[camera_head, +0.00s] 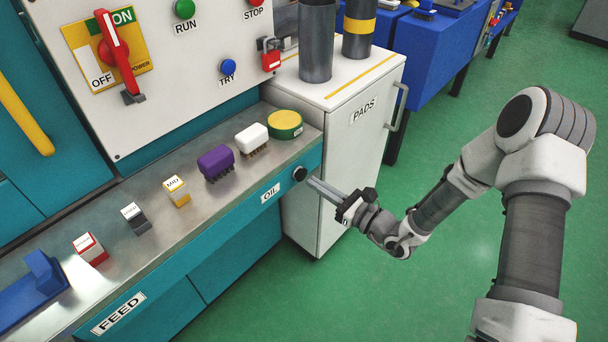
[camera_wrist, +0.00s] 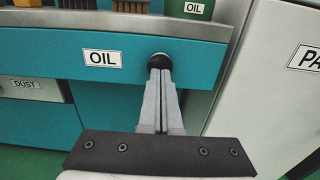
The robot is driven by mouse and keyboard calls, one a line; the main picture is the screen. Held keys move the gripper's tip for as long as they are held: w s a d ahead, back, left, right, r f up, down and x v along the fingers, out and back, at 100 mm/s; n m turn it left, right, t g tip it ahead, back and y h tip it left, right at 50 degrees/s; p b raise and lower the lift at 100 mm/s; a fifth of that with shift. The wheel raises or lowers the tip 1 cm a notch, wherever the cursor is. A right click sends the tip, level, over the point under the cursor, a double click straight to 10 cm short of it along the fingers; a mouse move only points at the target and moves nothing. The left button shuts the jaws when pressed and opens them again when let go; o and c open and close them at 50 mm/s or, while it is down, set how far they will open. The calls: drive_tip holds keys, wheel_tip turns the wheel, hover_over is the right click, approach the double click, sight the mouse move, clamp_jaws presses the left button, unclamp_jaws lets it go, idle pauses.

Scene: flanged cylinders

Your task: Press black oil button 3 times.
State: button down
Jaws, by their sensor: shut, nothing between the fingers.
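The black oil button (camera_head: 299,174) sits on the teal front face of the machine, just right of the white OIL label (camera_head: 270,193). In the wrist view the button (camera_wrist: 160,60) shows at the tips of my fingers, with the OIL label (camera_wrist: 104,57) to its left. My gripper (camera_head: 312,183) is shut and empty, its fingers pointing at the button. The fingertips (camera_wrist: 160,72) overlap the button's lower part in the wrist view. They look very close to it or touching; I cannot tell which.
The white PADS cabinet (camera_head: 350,140) stands right beside the button, close to my fingers. Brushes such as the purple one (camera_head: 215,162) and a green-yellow tin (camera_head: 285,124) stand on the metal ledge above. Green floor (camera_head: 450,280) is open around my arm.

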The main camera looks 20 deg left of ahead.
drive_tip(key=shift+v, duration=1.65)
